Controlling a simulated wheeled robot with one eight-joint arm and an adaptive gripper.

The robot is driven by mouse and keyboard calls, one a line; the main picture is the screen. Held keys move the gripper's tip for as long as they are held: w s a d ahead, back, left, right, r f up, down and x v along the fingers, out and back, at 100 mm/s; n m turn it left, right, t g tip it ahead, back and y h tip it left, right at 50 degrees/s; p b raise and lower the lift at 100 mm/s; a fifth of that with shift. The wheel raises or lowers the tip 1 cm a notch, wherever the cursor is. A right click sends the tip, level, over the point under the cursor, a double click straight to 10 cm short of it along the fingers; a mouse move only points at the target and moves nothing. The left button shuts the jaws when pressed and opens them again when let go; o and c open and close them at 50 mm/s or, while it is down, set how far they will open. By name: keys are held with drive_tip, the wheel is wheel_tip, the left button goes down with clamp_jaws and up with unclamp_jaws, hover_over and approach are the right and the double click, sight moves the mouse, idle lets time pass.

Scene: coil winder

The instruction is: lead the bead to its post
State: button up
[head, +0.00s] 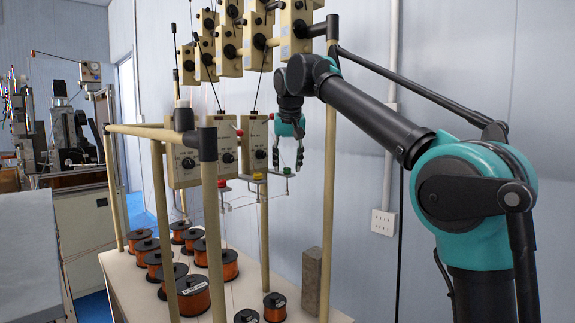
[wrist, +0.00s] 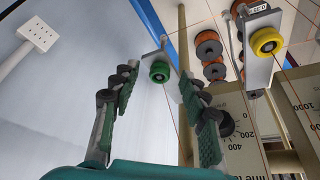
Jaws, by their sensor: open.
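My gripper (head: 289,160) hangs in front of the coil winder with its fingers pointing down, open and empty. In the wrist view, the two fingers of my gripper (wrist: 159,78) stand apart, with a green grooved wheel (wrist: 159,72) seen in the gap between them. That green wheel (head: 287,171) sits on a small bracket just below the fingertips in the head view. A yellow wheel (head: 258,176) is left of it and also shows in the wrist view (wrist: 265,41). A small red ball (head: 239,132) shows by the dial boxes. I cannot tell which part is the bead or its post.
Dial boxes (head: 257,143) stand close left of my gripper. Tan frame posts (head: 329,190) and thin wires surround the area. Several copper wire spools (head: 194,294) stand on the table below. The wall (head: 370,165) is behind, with open space right of the frame.

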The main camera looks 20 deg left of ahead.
drive_tip(key=shift+s+d+r, duration=0.2)
drive_tip(key=shift+s+r, duration=0.35)
drive_tip(key=shift+r, duration=0.1)
drive_tip(key=shift+s+d+r, duration=0.15)
drive_tip(key=shift+s+r, duration=0.35)
drive_tip(key=shift+r, duration=0.1)
drive_tip(key=s+d, duration=0.4)
drive_tip(key=s, duration=0.6)
